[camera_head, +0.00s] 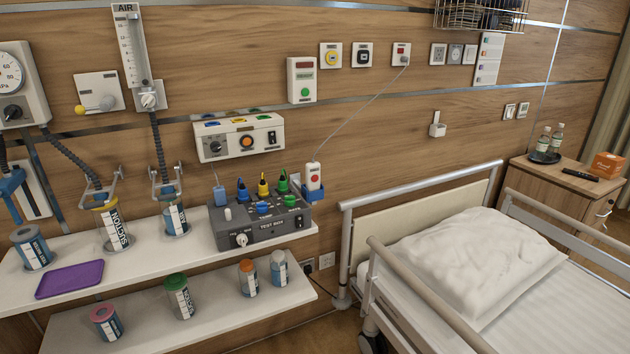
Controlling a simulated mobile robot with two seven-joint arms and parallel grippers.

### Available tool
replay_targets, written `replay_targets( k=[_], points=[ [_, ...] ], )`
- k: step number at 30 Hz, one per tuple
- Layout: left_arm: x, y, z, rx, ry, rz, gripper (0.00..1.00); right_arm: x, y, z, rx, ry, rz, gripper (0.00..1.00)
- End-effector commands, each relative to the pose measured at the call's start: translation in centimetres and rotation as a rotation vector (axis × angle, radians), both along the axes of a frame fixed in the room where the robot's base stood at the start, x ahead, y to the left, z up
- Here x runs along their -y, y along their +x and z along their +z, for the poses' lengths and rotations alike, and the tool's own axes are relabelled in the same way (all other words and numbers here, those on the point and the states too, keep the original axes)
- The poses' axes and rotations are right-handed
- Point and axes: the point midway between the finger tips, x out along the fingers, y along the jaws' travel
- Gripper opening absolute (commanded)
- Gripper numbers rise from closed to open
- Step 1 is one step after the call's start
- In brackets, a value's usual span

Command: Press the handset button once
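A white handset (313,177) stands upright in a blue holder (317,201) at the right end of the upper shelf, beside the grey test box. Its red button (314,179) faces outward. A thin cord (352,120) runs from the top of the handset up to a wall socket plate (401,53). Neither of my grippers shows in the head view.
The grey test box (262,221) with several coloured plugs stands close left of the handset on the upper shelf (140,268). Jars and a purple tray (69,279) are further left. The bed (480,250) with rails is at right.

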Motion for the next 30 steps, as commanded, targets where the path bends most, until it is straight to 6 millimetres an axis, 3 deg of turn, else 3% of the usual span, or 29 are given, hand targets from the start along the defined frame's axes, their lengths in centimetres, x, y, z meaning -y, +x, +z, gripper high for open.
replay_targets(
  k=[1, 8, 30],
  points=[
    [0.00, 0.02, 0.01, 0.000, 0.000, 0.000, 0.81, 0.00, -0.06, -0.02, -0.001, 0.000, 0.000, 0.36],
    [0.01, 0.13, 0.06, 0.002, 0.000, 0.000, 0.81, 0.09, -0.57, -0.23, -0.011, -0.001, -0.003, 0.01],
    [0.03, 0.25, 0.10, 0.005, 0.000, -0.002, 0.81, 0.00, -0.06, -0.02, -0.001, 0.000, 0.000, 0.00]
  ],
)
